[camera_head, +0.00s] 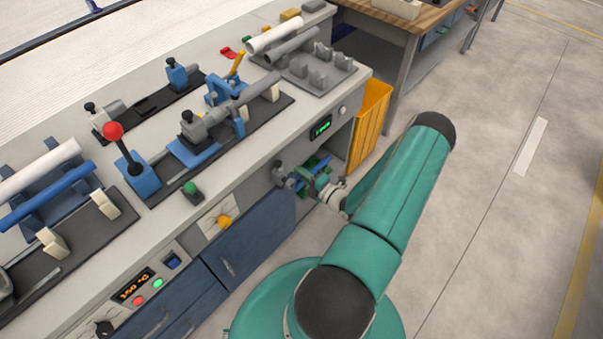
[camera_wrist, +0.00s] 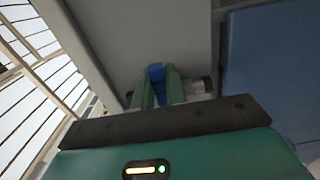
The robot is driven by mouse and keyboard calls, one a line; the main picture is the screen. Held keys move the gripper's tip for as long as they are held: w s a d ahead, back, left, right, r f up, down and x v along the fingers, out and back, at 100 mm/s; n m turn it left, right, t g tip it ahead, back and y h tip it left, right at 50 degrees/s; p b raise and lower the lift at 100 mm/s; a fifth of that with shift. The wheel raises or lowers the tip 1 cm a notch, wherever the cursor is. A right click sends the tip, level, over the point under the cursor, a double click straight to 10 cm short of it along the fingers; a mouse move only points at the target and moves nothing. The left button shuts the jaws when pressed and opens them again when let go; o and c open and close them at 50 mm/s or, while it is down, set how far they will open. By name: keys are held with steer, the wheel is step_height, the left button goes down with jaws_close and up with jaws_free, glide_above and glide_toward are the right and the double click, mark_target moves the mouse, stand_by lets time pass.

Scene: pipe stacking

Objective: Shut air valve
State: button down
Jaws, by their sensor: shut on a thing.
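The air valve's blue handle (camera_head: 322,162) is on the front face of the workbench, below the green digital display. A dark grey fitting (camera_head: 281,176) sits just left of it. My gripper (camera_head: 309,177) reaches the bench front from the right. In the wrist view the blue handle (camera_wrist: 155,72) lies between the two green fingers of my gripper (camera_wrist: 159,88), which are shut on it. The fingers hide part of the handle and the valve body.
The workbench top (camera_head: 240,130) carries pipe fixtures, a red-knobbed lever (camera_head: 113,131) and a grey pipe rack (camera_head: 318,68). A yellow bin (camera_head: 370,122) stands close by, right of the valve. A blue cabinet door (camera_head: 250,240) is below left. The floor at right is clear.

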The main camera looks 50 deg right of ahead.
steer(key=shift+f, duration=0.1)
steer(key=c, duration=1.4)
jaws_free()
steer(key=shift+c, duration=0.2)
steer(key=s, duration=1.4)
steer(key=shift+d, duration=0.2)
